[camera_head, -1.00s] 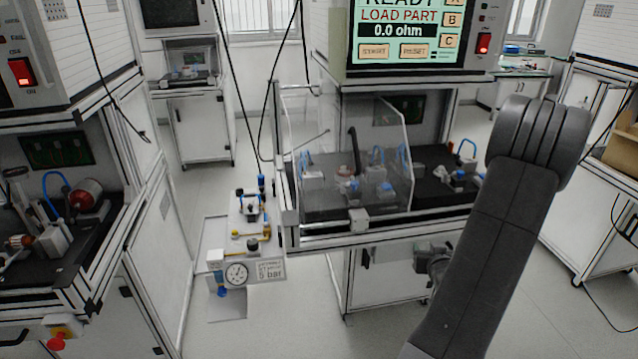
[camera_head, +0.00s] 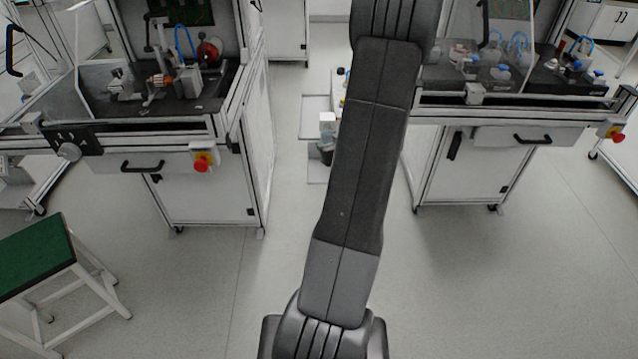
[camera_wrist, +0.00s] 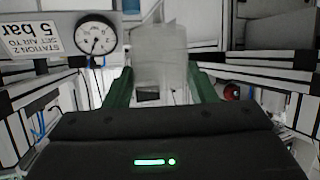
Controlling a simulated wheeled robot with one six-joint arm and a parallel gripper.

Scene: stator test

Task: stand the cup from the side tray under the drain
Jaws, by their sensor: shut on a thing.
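A pale translucent cup (camera_wrist: 158,76) stands between the two green fingers of my gripper (camera_wrist: 161,70) in the wrist view, and the gripper is shut on it. A small blue part (camera_wrist: 132,6) shows at the top edge above the cup; I cannot tell whether it is the drain. A round pressure gauge (camera_wrist: 95,38) is up and to the left of the cup. In the head view my arm covers the middle, so the gripper and cup cannot be made out. A white air unit (camera_head: 327,122) shows just left of my arm. The side tray cannot be identified.
A sign reading 5 bar (camera_wrist: 28,32) hangs beside the gauge, upside down in the wrist view. In the head view, a workbench (camera_head: 170,125) stands left and another (camera_head: 520,108) right. A green-topped stool (camera_head: 35,255) is at lower left.

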